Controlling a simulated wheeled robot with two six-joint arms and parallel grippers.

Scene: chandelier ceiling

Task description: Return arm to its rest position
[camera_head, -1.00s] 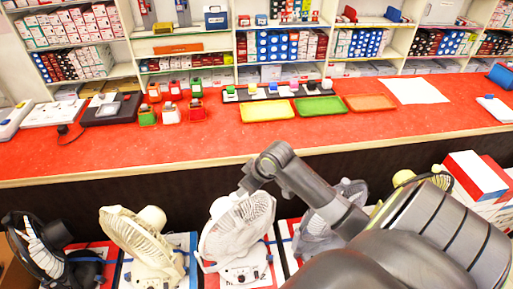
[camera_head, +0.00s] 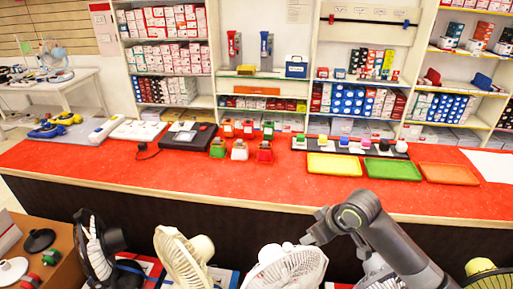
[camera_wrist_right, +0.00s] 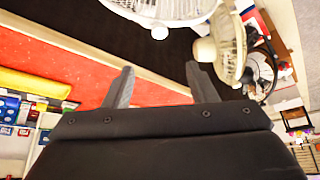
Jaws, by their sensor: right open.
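My right arm (camera_head: 385,235) comes in from the lower right in the head view, bent in front of the red counter, with its wrist end near the white fan. My right gripper (camera_wrist_right: 160,85) shows in the right wrist view with its two fingers spread apart and nothing between them. Beyond the fingers are the counter's dark front and its red top. My left gripper is not in view.
The red counter (camera_head: 140,178) carries yellow, green and orange trays (camera_head: 392,169) and small dispensers. Below it stand a white fan (camera_head: 290,268), a cream fan (camera_head: 183,258) and a black fan (camera_head: 92,245), close to my right arm. Stocked shelves (camera_head: 170,55) stand behind.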

